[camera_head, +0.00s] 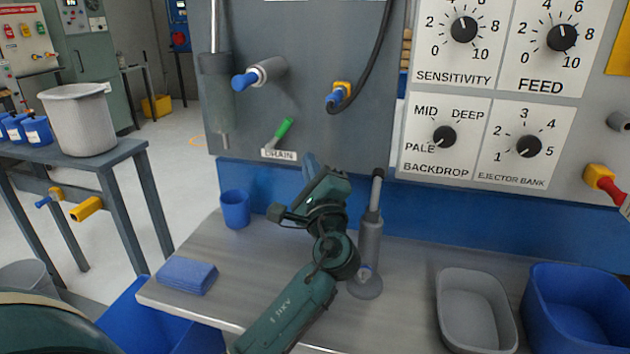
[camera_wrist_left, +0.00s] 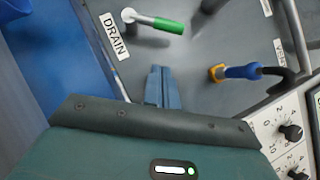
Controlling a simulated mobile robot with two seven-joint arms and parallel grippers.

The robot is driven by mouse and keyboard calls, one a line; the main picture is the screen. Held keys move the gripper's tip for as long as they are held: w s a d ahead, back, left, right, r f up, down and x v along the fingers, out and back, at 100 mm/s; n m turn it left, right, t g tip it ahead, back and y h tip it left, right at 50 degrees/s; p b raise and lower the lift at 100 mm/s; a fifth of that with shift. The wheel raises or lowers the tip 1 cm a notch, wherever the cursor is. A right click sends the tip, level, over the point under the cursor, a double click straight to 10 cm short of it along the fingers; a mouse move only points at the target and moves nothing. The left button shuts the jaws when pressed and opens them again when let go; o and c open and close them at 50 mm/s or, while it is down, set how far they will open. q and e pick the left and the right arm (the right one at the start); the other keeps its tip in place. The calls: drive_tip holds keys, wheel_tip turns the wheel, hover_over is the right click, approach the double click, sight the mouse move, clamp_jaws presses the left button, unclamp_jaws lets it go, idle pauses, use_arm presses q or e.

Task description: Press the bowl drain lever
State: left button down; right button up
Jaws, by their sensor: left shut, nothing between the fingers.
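The bowl drain lever (camera_head: 284,129) has a green grip and sits just above the DRAIN label (camera_head: 279,155) on the grey panel. In the left wrist view the lever (camera_wrist_left: 160,23) juts out from its pivot beside the DRAIN label (camera_wrist_left: 114,36). My left gripper (camera_head: 311,164) is below and a little right of the lever, apart from it. In the left wrist view its blue-grey fingers (camera_wrist_left: 161,88) are together with nothing between them, pointing toward the panel short of the lever. My right gripper is in neither view.
A blue-handled valve (camera_head: 246,80) and a blue-and-yellow fitting with a black hose (camera_head: 338,96) are above the lever. On the bench stand a blue cup (camera_head: 235,208), a folded blue cloth (camera_head: 187,276), a grey cylinder (camera_head: 371,240), and grey (camera_head: 474,309) and blue (camera_head: 577,306) tubs.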

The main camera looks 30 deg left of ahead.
sight(283, 131)
use_arm(q)
drive_tip(key=a+r, duration=0.1)
drive_tip(key=w+a+r, duration=0.1)
drive_tip(key=a, duration=0.1)
drive_tip(key=a+r+p, duration=0.1)
drive_tip(key=a, duration=0.1)
drive_tip(key=shift+w, duration=0.3)
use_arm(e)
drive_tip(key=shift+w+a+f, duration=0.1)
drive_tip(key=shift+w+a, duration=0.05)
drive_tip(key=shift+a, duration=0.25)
use_arm(q)
drive_tip(key=shift+w, duration=0.1)
